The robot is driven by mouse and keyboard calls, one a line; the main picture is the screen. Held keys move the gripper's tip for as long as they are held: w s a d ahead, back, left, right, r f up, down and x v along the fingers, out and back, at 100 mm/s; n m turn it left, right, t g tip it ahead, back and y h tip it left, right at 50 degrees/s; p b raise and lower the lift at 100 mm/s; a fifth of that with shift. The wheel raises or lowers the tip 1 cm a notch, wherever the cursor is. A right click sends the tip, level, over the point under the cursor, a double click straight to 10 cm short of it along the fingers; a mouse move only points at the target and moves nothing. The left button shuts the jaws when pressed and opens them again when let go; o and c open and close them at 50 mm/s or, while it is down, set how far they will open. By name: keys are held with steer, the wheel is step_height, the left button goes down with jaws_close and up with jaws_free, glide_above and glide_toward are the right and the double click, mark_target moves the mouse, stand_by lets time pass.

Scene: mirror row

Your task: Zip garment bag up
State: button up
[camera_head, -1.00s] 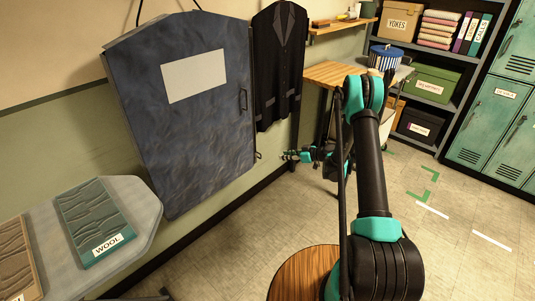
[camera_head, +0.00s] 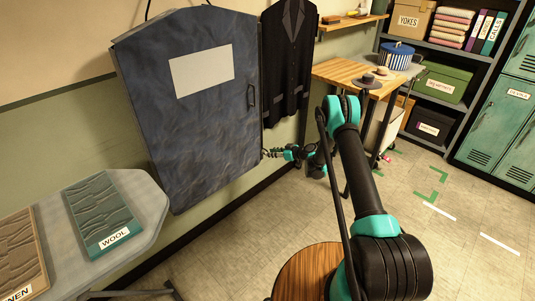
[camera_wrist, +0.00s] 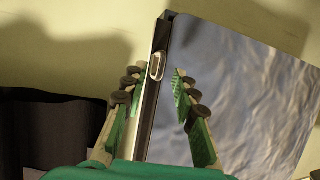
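In the wrist view the bag's front (camera_wrist: 245,90) fills the right side. A metal pull (camera_wrist: 157,66) sits on the bag's narrow edge, near its end. My gripper (camera_head: 268,153) is at the lower right edge of the bag. In the wrist view my gripper (camera_wrist: 154,82) is open, one finger on each side of the edge and pull, with gaps visible.
A dark jacket (camera_head: 287,60) hangs just right of the bag. A grey board (camera_head: 145,195) with fabric samples stands at lower left. A wooden table (camera_head: 345,72) with small hats, shelves and teal lockers (camera_head: 508,130) are to the right. The floor on the right is mostly clear.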

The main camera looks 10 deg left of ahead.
mark_target(267, 151)
steer(key=shift+x, duration=1.65)
steer(key=c, duration=0.6)
steer(key=shift+a, duration=0.1)
jaws_close()
steer(key=shift+s, duration=0.1)
